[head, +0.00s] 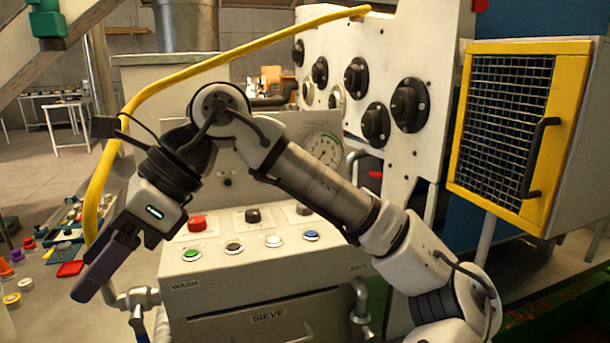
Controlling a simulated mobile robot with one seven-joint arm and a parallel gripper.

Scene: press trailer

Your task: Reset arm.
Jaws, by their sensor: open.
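My gripper (103,268) hangs at the end of my arm on the left side of the head view, pointing down and to the left. Its dark purple fingers are seen from the side, so the gap between them is hard to make out. Nothing shows held in it. My arm rises from the lower right, bends at a high elbow and passes in front of a light control box (262,262). The gripper is left of the box's front edge and appears apart from it.
The box carries a red button (197,223), dark knobs and several small buttons. A gauge (324,149) and a white panel with black knobs (408,105) stand behind. A yellow hose (104,172) runs behind my arm. A yellow-framed mesh door (507,125) is right. Small items lie on the left floor.

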